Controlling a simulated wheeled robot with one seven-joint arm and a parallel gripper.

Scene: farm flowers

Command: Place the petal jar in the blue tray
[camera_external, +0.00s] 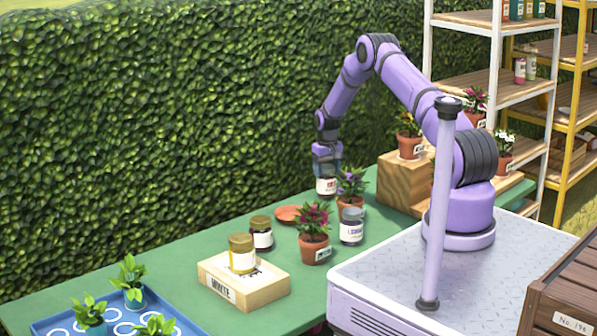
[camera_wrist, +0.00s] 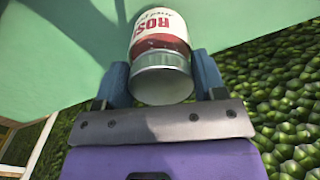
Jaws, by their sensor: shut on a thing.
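My gripper (camera_external: 326,168) is shut on a jar (camera_external: 326,187) with a white and red label, held over the far part of the green table. In the wrist view this jar (camera_wrist: 160,45) has a grey metal lid and a label starting "ROS"; the gripper's blue fingers (camera_wrist: 162,80) are on both sides of its lid end. The label's remaining words are not clear, so I cannot confirm it says petal. The blue tray (camera_external: 193,325) is at the bottom left, partly cut off, with white ring marks and several potted green plants.
A wooden block (camera_external: 268,288) bears a gold-lidded jar (camera_external: 242,253). Green table (camera_external: 150,262) is clear between block and tray.

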